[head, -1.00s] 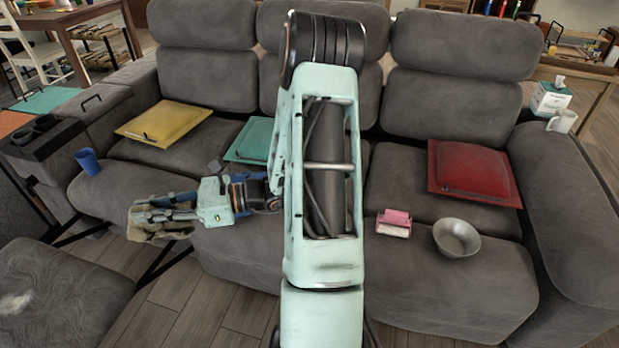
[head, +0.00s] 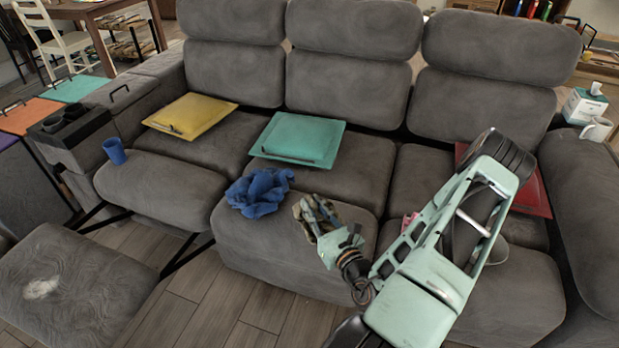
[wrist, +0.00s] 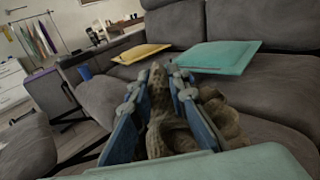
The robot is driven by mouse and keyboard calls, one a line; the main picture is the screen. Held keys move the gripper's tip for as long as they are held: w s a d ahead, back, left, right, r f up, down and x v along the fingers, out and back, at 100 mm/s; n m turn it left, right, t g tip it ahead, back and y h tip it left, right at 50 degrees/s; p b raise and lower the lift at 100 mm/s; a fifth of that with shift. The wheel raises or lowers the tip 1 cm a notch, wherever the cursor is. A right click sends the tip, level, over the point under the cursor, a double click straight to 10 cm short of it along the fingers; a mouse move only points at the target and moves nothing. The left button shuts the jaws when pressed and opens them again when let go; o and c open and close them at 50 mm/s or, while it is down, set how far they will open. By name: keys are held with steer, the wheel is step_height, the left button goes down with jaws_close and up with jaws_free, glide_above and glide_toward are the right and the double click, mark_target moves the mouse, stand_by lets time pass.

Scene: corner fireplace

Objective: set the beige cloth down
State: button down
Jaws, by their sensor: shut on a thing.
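The beige cloth (wrist: 158,125) is bunched between the blue-padded fingers of my gripper (wrist: 160,88) in the wrist view, with folds bulging out to the right. In the head view, my gripper (head: 318,212) is shut on the cloth (head: 344,212) over the front of the sofa's middle seat. I cannot tell whether the cloth touches the seat. The fingers hide part of it.
A crumpled blue cloth (head: 258,192) lies on the middle seat, left of my gripper. A teal cushion (head: 298,136) and a yellow cushion (head: 190,116) lie farther back. A blue cup (head: 115,151) stands at left. The grey footstool (head: 75,280) has a pale patch.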

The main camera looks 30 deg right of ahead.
steer(key=shift+d+f, duration=0.3)
steer(key=shift+w+d+f+b, duration=1)
steer(key=shift+w+d+f, duration=0.15)
steer(key=shift+d+f, duration=0.9)
steer(key=shift+w+d+f+b, duration=1.1)
steer(key=shift+d+f, duration=0.75)
steer(key=shift+f, duration=0.35)
steer(key=shift+w+d+f+b, duration=0.95)
steer(key=shift+w+d+f, duration=0.25)
steer(key=shift+d+f, duration=0.85)
steer(key=shift+a+f, duration=0.1)
steer(key=shift+f, duration=0.15)
steer(key=c, duration=1.8)
jaws_free()
steer(key=shift+c, duration=0.2)
